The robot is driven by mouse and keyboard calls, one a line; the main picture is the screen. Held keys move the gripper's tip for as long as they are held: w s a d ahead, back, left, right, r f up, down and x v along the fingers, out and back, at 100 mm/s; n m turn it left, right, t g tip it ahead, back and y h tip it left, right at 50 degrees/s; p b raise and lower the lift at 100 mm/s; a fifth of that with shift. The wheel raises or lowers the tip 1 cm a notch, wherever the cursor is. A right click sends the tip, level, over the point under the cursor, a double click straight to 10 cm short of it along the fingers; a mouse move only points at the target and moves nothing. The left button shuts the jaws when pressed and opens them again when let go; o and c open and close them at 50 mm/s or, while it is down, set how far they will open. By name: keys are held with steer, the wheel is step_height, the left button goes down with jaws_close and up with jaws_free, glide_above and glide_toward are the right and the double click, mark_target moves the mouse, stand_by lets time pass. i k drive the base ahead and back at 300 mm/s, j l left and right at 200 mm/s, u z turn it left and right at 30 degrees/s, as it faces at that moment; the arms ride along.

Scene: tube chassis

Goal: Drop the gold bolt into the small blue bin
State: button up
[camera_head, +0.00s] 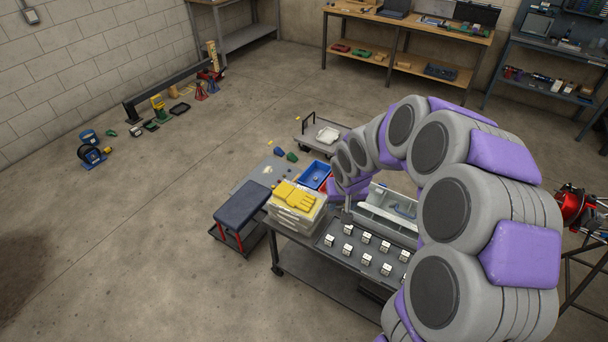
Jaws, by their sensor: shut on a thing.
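A small blue bin (308,183) stands just left of my arm's end, behind the yellow gloves. A small pale spot shows inside it. My gripper (347,214) points down over the dark top of the cart, to the right of the gloves and nearer than the bin. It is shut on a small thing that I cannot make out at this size. I cannot pick out the gold bolt. My grey and purple arm hides part of the cart and what lies behind it.
Yellow gloves (293,197) lie on a clear case (294,218) at the cart's left end. Several small silver blocks (366,238) stand on the cart top (340,265). A grey tray (384,212) is right of my gripper. Open floor (150,235) lies to the left.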

mark_target(325, 179)
steer(key=i+j, duration=0.15)
steer(key=j, duration=0.15)
steer(key=i+j+z, duration=0.1)
steer(key=j, duration=0.25)
steer(key=i+j, duration=0.2)
steer(key=i+j+z, duration=0.1)
steer(key=j, duration=0.35)
steer(key=i+j, duration=0.15)
steer(key=j, duration=0.2)
steer(key=i+j+z, duration=0.2)
steer(key=i, duration=0.4)
steer(key=i+l, duration=0.15)
steer(key=i, duration=0.15)
